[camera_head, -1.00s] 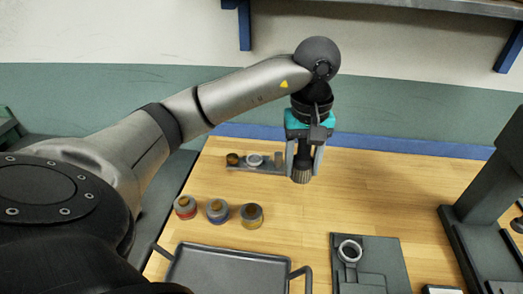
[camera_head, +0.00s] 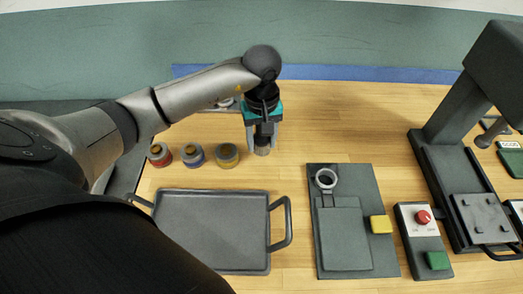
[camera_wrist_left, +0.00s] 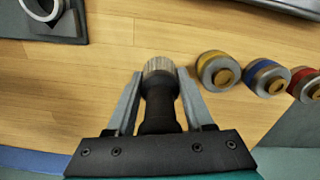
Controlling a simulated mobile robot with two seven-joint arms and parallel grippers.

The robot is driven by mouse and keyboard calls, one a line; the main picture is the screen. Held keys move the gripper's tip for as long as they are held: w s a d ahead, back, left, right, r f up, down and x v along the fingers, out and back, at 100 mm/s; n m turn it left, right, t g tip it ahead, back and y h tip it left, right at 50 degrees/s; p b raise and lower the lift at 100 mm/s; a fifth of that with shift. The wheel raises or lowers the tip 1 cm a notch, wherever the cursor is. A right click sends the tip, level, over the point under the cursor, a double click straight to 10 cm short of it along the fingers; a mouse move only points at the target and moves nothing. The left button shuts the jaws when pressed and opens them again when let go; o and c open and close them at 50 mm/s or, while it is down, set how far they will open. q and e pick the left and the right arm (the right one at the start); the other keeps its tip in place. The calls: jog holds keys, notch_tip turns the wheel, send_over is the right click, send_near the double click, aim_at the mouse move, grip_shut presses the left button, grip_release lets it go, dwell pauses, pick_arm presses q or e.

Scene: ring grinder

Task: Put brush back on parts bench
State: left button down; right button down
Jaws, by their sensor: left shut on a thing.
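The brush (camera_head: 262,149) has a black handle and a short pale grey bristle end. My left gripper (camera_head: 263,136) is shut on its handle and holds it bristles down over the wooden bench (camera_head: 345,125), just right of the yellow-banded jar. In the left wrist view the brush (camera_wrist_left: 160,90) sits between the two grey fingers (camera_wrist_left: 157,98), with its bristle end beyond the fingertips. I cannot tell whether the bristles touch the bench top. My right gripper is not in view.
Several banded jars (camera_head: 227,155) stand left of the brush. A dark handled tray (camera_head: 210,230) lies in front. A grey plate fixture with a ring (camera_head: 326,180) and a control box (camera_head: 422,240) lie to the right, beside a dark press (camera_head: 450,150). The bench behind right is clear.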

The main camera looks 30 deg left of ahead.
aim_at(261, 161)
pick_arm(q)
jog(key=shift+f, duration=2.2)
jog(key=shift+f+b, duration=0.2)
jog(key=shift+b, duration=0.2)
jog(key=shift+c, duration=1.4)
grip_release()
jog(key=shift+r, duration=0.15)
notch_tip(261, 161, up, 12)
jog(key=shift+r+p, duration=0.1)
jog(key=shift+p, duration=0.35)
